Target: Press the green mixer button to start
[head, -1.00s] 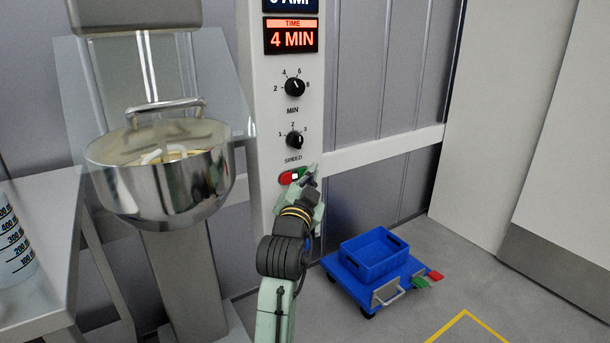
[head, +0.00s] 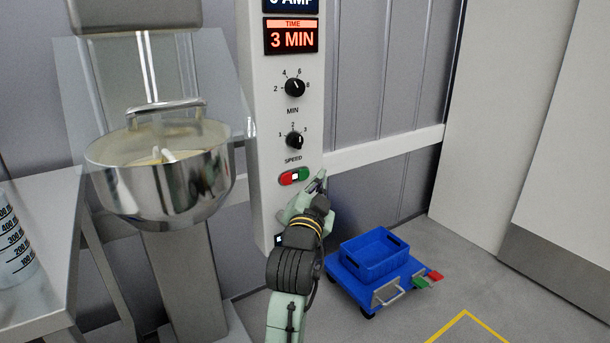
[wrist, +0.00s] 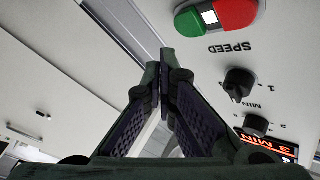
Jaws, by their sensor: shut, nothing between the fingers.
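The green button (head: 305,174) is the right end of a rounded red, white and green switch on the control panel (head: 262,130). It also shows in the wrist view (wrist: 190,22), uncovered, beside the red button (wrist: 237,13). My gripper (head: 320,178) is just right of and below the green button in the head view. In the wrist view my gripper's fingers (wrist: 164,62) are together and empty, apart from the button in the picture. The mixer bowl (head: 160,182) stands left of the panel, with a whitish tool and dough-coloured contents inside. The time display (head: 291,37) reads 3 MIN.
The minute knob (head: 295,88) and speed knob (head: 294,140) are above the switch. A blue crate (head: 374,254) sits on a low blue cart on the floor to the right. A table with a measuring jug (head: 17,245) is at the left.

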